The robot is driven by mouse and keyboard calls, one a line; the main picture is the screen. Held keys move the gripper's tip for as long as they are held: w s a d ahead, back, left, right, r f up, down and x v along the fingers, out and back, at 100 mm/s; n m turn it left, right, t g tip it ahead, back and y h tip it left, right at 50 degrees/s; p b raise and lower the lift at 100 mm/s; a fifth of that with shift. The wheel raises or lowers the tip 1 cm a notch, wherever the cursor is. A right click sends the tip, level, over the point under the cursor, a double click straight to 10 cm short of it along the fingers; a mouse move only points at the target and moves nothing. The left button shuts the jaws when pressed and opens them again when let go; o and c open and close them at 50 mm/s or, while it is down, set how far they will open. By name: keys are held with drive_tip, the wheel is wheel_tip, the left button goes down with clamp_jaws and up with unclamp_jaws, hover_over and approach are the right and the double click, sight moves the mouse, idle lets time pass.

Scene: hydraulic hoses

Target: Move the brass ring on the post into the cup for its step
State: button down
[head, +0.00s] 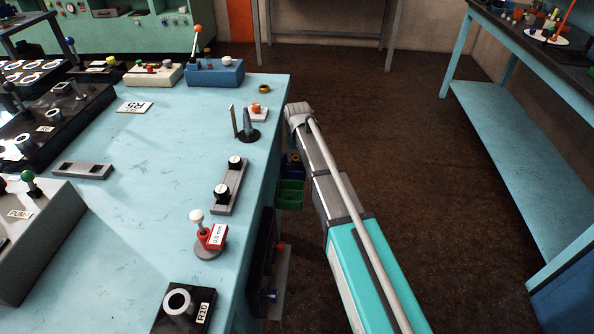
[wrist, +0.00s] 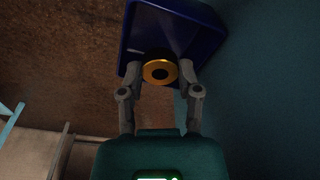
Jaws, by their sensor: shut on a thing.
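In the wrist view the brass ring (wrist: 160,71) is between the fingertips of my gripper (wrist: 160,79), which is shut on it. The ring has a dark centre, and a black part shows just behind its upper edge. A dark blue open container (wrist: 208,28) lies right behind the ring; I cannot tell whether they touch. In the head view my gripper is not clearly seen beside the table edge. A dark post on a round black base (head: 248,135) stands on the table near its right edge. I cannot tell which thing is the task's cup.
The blue table (head: 150,190) carries a grey bar with black knobs (head: 229,186), a red block with a white knob (head: 211,236) and a small brass-coloured ring (head: 265,89). Open floor lies to the right, before another bench (head: 520,150).

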sight(295, 167)
drive_tip(key=shift+f, duration=0.55)
drive_tip(key=shift+f+b, duration=0.15)
drive_tip(key=shift+b, duration=0.25)
wheel_tip(295, 167, down, 3)
drive_tip(key=b, duration=0.3)
drive_tip(key=shift+a+f+b, duration=0.15)
drive_tip(key=shift+f+b, duration=0.15)
drive_tip(key=shift+f, duration=0.15)
drive_tip(key=c, duration=0.6)
unclamp_jaws()
drive_tip(key=shift+r, duration=0.25)
drive_tip(key=r+p, duration=0.4)
drive_tip(key=s+r+p, duration=0.1)
drive_tip(key=r+p, duration=0.6)
drive_tip(key=p, duration=0.1)
drive_tip(key=shift+s+d+r, duration=0.2)
drive_tip(key=shift+d+r, duration=0.05)
drive_tip(key=shift+r, duration=0.15)
